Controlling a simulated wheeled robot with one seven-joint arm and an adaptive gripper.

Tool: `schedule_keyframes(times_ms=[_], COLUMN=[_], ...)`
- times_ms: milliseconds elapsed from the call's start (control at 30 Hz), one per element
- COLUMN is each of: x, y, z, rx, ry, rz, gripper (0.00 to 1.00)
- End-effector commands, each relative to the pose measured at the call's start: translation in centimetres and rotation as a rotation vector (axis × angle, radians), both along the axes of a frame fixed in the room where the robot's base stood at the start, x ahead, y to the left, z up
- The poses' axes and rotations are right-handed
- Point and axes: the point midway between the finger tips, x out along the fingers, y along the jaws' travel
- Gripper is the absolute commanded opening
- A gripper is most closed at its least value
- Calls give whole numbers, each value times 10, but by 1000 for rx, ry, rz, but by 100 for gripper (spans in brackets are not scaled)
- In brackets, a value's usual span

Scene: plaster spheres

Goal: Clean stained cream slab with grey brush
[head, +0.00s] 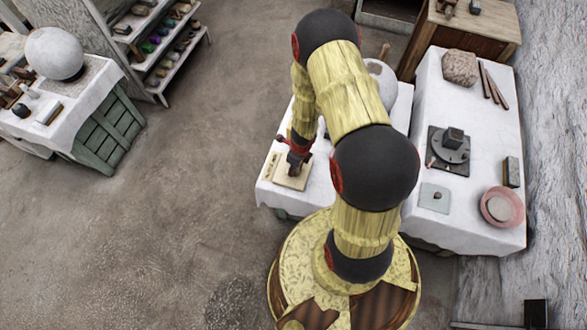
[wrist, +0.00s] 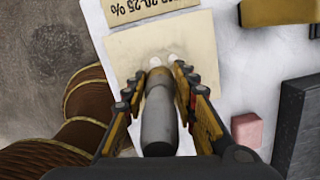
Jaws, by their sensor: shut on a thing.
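The cream slab (wrist: 195,45) lies flat on the white-covered table, below my gripper. It also shows in the head view (head: 291,184), at the left end of the near table. My gripper (wrist: 158,82) is shut on the grey brush (wrist: 159,122), whose rounded grey body points toward the slab. In the head view my gripper (head: 298,150) is above the slab and partly covers it. Small pale spots show on the slab at the brush's far end. The brush's working end is hidden, so I cannot tell whether it touches the slab.
In the wrist view, a card with printed text (wrist: 150,9) lies beyond the slab. A pink block (wrist: 246,130) and a dark slab (wrist: 300,125) lie to the right, and a yellow block (wrist: 280,10) at upper right. A white sphere (head: 384,82) stands behind my arm.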

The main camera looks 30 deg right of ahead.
Motion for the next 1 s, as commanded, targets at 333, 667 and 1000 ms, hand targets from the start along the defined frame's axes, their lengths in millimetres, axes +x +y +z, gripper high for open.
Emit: schedule_keyframes(times_ms=[333,667,1000], x=[9,7,-1], y=[-11,-9,1], z=[-1,1,13], rx=[0,0,0], ry=[0,0,0], rz=[0,1,0], gripper=[3,3,3])
